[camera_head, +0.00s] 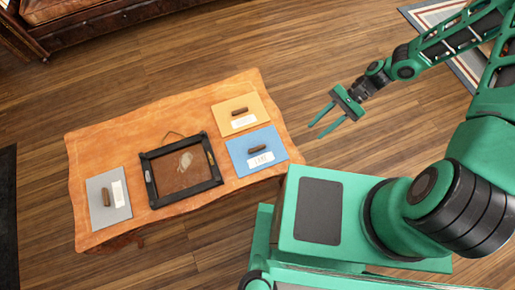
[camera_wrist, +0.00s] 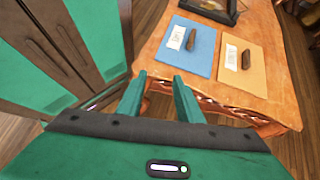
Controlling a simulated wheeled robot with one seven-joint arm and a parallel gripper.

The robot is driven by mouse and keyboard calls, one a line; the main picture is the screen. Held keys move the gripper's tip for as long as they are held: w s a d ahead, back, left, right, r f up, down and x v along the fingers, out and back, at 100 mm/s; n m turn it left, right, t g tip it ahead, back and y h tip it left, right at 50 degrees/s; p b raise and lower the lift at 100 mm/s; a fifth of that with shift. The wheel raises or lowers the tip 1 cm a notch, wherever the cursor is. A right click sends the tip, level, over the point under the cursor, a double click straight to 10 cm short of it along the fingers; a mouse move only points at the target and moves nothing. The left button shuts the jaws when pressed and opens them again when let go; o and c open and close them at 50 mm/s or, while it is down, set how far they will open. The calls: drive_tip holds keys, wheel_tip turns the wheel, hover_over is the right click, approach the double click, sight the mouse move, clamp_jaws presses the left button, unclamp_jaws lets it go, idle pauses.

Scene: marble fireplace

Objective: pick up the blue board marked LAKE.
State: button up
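The blue board (camera_head: 246,161) lies flat on the right part of the wooden table in the head view. It has a dark brown handle (camera_head: 257,149) and a white label (camera_head: 260,159) whose lettering is too small to read surely. In the wrist view the blue board (camera_wrist: 203,60) lies beyond my fingertips, with its handle (camera_wrist: 191,40) standing up. My gripper (camera_head: 321,128) is open and empty, to the right of the table and apart from the board. Its two fingers also show in the wrist view (camera_wrist: 158,82).
A yellow board (camera_head: 225,112) lies just behind the blue one, with its own handle and label. A dark frame (camera_head: 157,201) holding a brown panel is in the table's middle. A grey board (camera_head: 93,186) is at the left. The table (camera_head: 150,122) has wavy edges. Floor (camera_head: 320,80) is clear behind.

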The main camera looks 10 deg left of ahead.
sight(260, 147)
drive_tip(key=a+f+m+y, duration=0.1)
drive_tip(key=a, duration=0.2)
drive_tip(key=s+a+f+y, duration=0.1)
drive_tip(key=a, duration=0.3)
drive_tip(key=a+f+m+y, duration=0.1)
drive_tip(key=a, duration=0.3)
drive_tip(key=shift+s+a+f+m+y, duration=0.1)
drive_tip(key=shift+s+f+m+y, duration=0.2)
drive_tip(key=shift+f+y, duration=0.1)
drive_tip(key=x, duration=0.5)
drive_tip(key=shift+s+a, duration=0.2)
drive_tip(key=shift+a, duration=0.1)
drive_tip(key=x, duration=0.4)
drive_tip(key=shift+s+r, duration=0.15)
drive_tip(key=shift+s, duration=0.35)
drive_tip(key=shift+s+a, duration=0.2)
drive_tip(key=shift+a, duration=0.2)
clamp_jaws()
